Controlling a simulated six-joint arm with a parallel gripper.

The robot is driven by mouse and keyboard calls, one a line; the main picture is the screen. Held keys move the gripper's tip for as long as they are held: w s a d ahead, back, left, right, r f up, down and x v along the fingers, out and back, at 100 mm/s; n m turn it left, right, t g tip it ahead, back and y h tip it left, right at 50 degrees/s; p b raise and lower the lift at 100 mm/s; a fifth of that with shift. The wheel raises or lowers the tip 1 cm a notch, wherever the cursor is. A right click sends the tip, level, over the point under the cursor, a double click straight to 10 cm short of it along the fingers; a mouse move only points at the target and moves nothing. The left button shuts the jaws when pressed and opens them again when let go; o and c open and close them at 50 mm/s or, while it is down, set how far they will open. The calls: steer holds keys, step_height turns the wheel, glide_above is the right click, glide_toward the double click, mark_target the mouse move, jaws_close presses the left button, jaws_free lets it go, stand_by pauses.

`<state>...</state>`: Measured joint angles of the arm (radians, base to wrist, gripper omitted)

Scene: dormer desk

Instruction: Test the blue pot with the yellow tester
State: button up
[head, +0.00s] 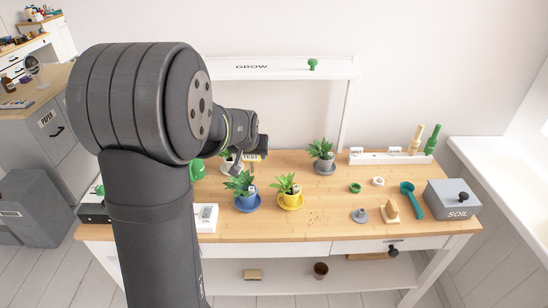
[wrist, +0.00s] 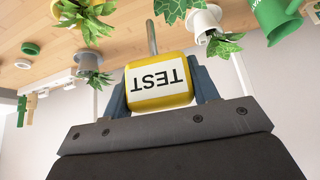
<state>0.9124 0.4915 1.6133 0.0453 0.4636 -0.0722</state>
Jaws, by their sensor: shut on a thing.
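My gripper (head: 258,148) is shut on the yellow tester (wrist: 163,101), which is marked TEST; its label also shows in the head view (head: 250,156). In the wrist view its metal probe (wrist: 151,36) points away from the jaws, up in the picture, and its tip is not clear. I cannot make out the blue pot itself in the wrist view.
The yellow pot (head: 290,201) stands just right of the blue one. A grey pot (head: 323,166) is behind, and a white pot (head: 226,165) is partly hidden by my arm. A green watering can (wrist: 276,20) is nearby. A white switch box (head: 206,219) lies front left.

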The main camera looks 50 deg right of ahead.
steer(key=shift+w+a, duration=0.2)
steer(key=shift+w, duration=0.05)
steer(key=shift+f, duration=2.85)
steer(key=shift+f, duration=2.1)
steer(key=o, duration=1.1)
steer(key=shift+c, duration=0.2)
steer(key=shift+r, duration=0.15)
steer(key=v, duration=1.7)
steer(key=shift+s, duration=0.15)
